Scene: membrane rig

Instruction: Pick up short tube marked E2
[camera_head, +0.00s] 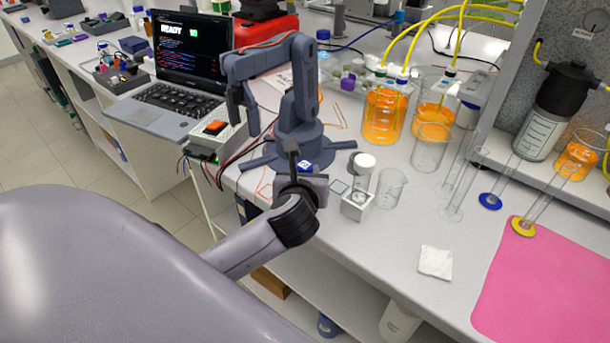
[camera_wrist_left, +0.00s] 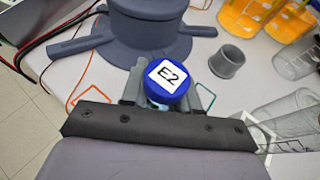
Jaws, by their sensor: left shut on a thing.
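The short tube marked E2 shows in the left wrist view as a blue cap (camera_wrist_left: 169,82) with a white label reading "E2". The cap sits between the fingers of my left gripper (camera_wrist_left: 167,100), which is shut on the tube. In the head view a small blue and white patch of the cap (camera_head: 305,166) shows at my left gripper (camera_head: 303,172), close in front of the grey desktop arm's base. The tube's body is mostly hidden, and I cannot tell whether its bottom touches the bench. My right gripper is in neither view.
The grey desktop arm (camera_head: 298,145) stands just behind. A white square holder (camera_head: 356,206) with a white-capped tube (camera_head: 364,162) and an empty beaker (camera_head: 390,188) stand to the right. A grey ring (camera_wrist_left: 228,62) is near the tube. Orange-filled vessels (camera_head: 384,116) stand further back.

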